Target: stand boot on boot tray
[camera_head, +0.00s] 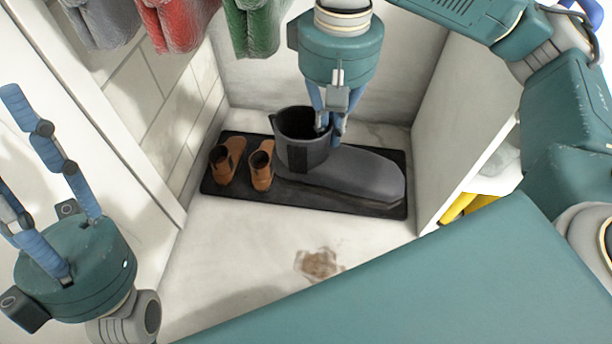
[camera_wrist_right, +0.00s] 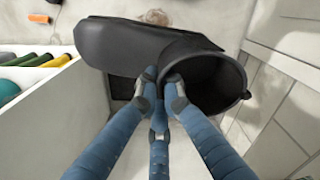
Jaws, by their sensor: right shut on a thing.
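A dark grey boot (camera_head: 355,175) stands upright on the black boot tray (camera_head: 235,195), its round opening up and its foot pointing right. My right gripper (camera_head: 331,122) is shut on the rim of the boot's shaft, from above. In the right wrist view the boot's foot (camera_wrist_right: 130,45) reaches left from its opening, and the gripper's fingertips (camera_wrist_right: 160,90) close at the rim. The fingers hide part of the rim, and contact under the sole is hard to see. My left gripper (camera_head: 12,150) is open and empty at the left edge.
Two small brown boots (camera_head: 227,160) (camera_head: 261,166) stand on the tray's left end. Grey, red (camera_head: 180,20) and green (camera_head: 255,22) garments hang above. White walls flank the tray. A brown stain (camera_head: 318,263) marks the clear floor in front. Yellow items (camera_head: 465,206) sit at right.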

